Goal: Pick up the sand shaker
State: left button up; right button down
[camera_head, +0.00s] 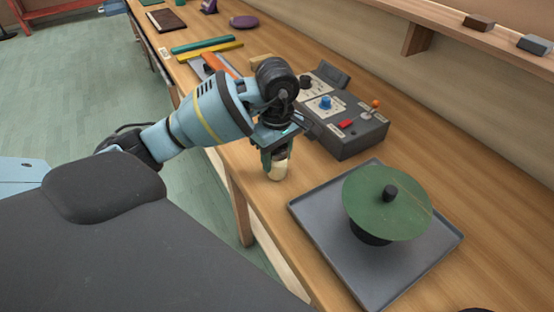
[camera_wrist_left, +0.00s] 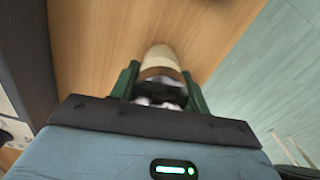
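The sand shaker (camera_head: 278,170) is a small cylinder with a cream lower part and a darker top. It is upright at the table's near edge, and its base looks to be on or just above the wood. My left gripper (camera_head: 276,157) points down over it, with a green finger on each side. In the left wrist view, the shaker's cream end (camera_wrist_left: 160,58) shows beyond the fingertips. Its dark and pale upper part sits between the fingers of the left gripper (camera_wrist_left: 159,80), with no clear gap on either side. My right gripper is not in view.
A grey control box (camera_head: 345,122) with knobs stands right behind the gripper. A grey tray (camera_head: 313,215) bearing a green disc (camera_head: 375,200) on a dark base lies to the right. Coloured bars (camera_head: 215,48) lie farther back. A wall shelf (camera_head: 465,32) runs above.

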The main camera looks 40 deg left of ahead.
pick_arm(q)
jog(key=c, duration=0.4)
jog(key=shift+r, duration=0.1)
jog(key=shift+r, duration=0.75)
jog(key=shift+s+r, duration=0.2)
jog(key=shift+r, duration=0.8)
jog(key=s+d, duration=0.1)
jog(key=s, duration=0.4)
jog(key=s+d+r, duration=0.1)
jog(key=s+d, duration=0.1)
jog(key=s, duration=0.3)
jog(key=s+d, duration=0.2)
jog(key=s, duration=0.3)
jog(key=shift+r+b, duration=0.15)
jog(key=shift+b, duration=0.15)
